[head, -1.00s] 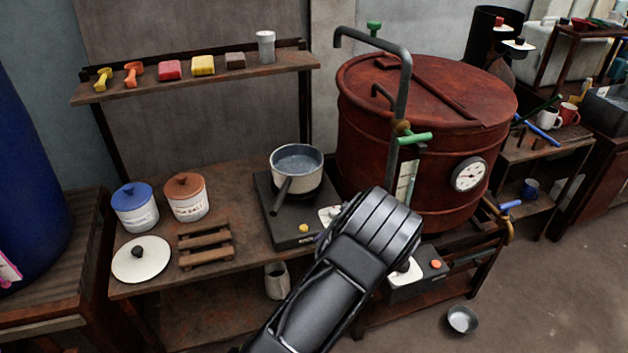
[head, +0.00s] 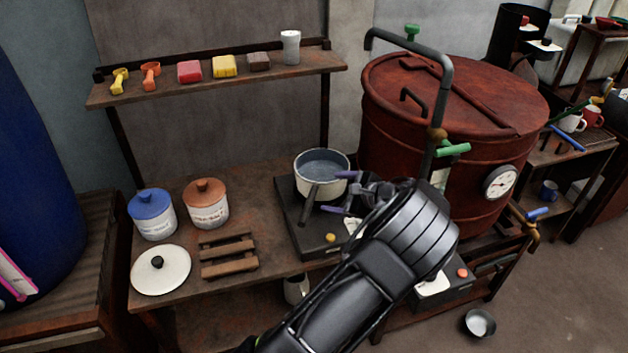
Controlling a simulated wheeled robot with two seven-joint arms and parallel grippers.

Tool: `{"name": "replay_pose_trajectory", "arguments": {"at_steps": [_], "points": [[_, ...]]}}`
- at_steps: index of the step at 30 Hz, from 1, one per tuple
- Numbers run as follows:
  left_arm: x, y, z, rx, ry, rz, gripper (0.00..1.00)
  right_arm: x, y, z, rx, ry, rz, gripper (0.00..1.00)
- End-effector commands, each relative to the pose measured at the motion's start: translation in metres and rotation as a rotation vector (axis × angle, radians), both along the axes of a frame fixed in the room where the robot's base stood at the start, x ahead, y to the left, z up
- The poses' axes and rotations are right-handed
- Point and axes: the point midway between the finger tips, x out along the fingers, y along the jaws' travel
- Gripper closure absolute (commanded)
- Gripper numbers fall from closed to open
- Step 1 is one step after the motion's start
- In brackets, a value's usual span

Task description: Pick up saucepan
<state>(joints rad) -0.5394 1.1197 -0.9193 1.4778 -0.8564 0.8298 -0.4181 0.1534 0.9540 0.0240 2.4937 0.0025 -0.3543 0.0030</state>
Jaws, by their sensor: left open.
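The saucepan (head: 329,187) is white outside and grey-blue inside. The handle lies to the left of the fingers. My right gripper is not in view.
A white lid (head: 161,271), a wooden rack (head: 228,254), a blue-lidded jar (head: 153,214) and a brown-lidded jar (head: 206,204) stand left on the bench. A shelf (head: 215,82) hangs above. A large red vat (head: 440,130) with a pipe stands close on the right.

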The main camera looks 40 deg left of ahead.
Motion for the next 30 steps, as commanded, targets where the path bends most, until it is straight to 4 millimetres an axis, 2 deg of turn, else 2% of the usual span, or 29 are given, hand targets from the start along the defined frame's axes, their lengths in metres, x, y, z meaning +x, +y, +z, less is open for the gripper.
{"name": "replay_pose_trajectory", "arguments": {"at_steps": [7,15,25,30], "points": [[0.000,0.002,-0.002,-0.001,0.000,0.000,0.21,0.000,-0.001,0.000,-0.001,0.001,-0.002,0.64],[0.003,0.022,-0.013,-0.001,0.000,0.000,0.21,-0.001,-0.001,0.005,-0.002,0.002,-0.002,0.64],[0.003,0.024,-0.015,-0.001,0.000,0.000,0.21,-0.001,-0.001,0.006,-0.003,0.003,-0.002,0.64],[0.001,0.041,-0.023,0.000,0.003,0.002,0.21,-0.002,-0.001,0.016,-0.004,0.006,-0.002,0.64]]}}
